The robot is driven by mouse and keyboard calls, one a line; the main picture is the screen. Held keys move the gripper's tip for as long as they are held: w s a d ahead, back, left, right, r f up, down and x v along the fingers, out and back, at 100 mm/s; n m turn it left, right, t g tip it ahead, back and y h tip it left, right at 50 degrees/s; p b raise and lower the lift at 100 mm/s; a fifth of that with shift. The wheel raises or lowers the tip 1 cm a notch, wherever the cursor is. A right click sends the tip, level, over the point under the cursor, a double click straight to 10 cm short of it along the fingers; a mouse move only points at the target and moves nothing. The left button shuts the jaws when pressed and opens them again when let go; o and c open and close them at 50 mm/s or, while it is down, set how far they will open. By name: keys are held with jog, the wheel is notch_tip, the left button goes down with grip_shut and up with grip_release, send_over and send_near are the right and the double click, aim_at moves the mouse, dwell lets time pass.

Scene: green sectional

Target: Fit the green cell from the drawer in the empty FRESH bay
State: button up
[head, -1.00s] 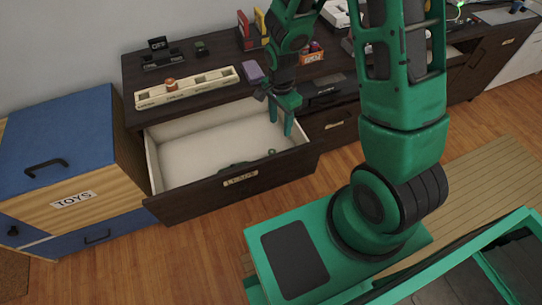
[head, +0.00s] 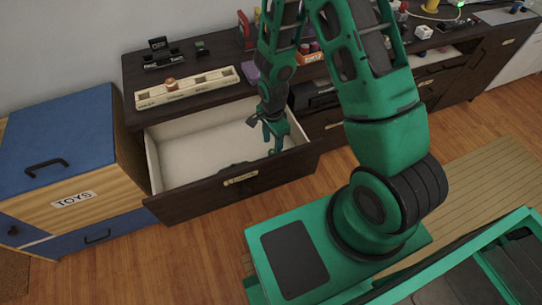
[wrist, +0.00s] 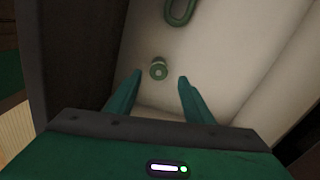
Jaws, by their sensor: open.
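The drawer (head: 187,152) is pulled open. My gripper (head: 273,150) points down into its right end. In the wrist view my gripper (wrist: 160,78) is open, its two green fingers apart. A small round green cell (wrist: 158,69) stands on the pale drawer floor, seen between and just beyond the fingertips; it is not gripped. In the head view I cannot make the cell out beside the fingers. A cream bay tray (head: 187,88) lies on the counter, with square bays and a copper-coloured cell (head: 170,84) in one. Its labels are too small to read surely.
A green loop-shaped item (wrist: 181,10) lies near the cell in the drawer. A dark item (head: 233,167) is by the drawer front. A purple block (head: 250,73) stands right of the tray. A blue-topped TOYS chest (head: 72,198) stands left.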

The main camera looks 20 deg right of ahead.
aim_at(272, 151)
jog(key=shift+s+f, duration=0.1)
jog(key=shift+f, duration=1.85)
grip_shut()
jog(key=shift+r, duration=0.15)
